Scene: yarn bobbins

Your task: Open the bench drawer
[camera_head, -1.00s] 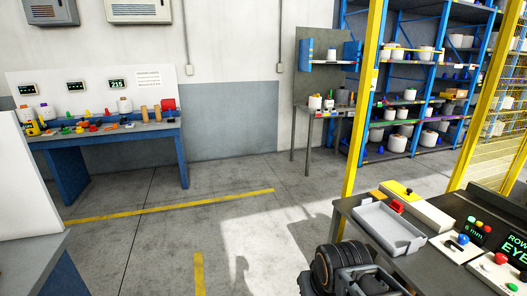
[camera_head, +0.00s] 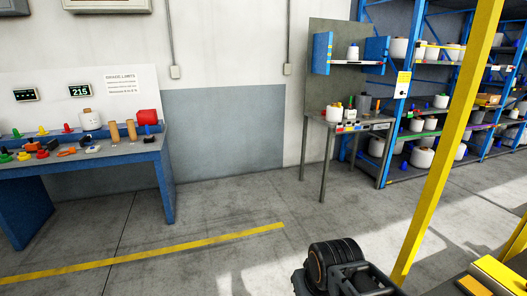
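A blue workbench (camera_head: 165,172) with a grey top stands against the wall at the left. A smaller grey bench (camera_head: 325,160) with thin legs and a tall back panel stands right of the middle, by the shelves. Small coloured labels show along its front edge. I cannot make out a drawer or handle on either bench at this distance. A black part of my arm, with a round joint, shows at the bottom, well short of both benches. No fingertips of my gripper are visible.
Blue shelving (camera_head: 388,150) with white bobbins stands at the right. A yellow post (camera_head: 448,150) rises close by on the right, above a yellow-and-grey table corner (camera_head: 495,275). A yellow floor line (camera_head: 150,252) crosses in front. The concrete floor between is clear.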

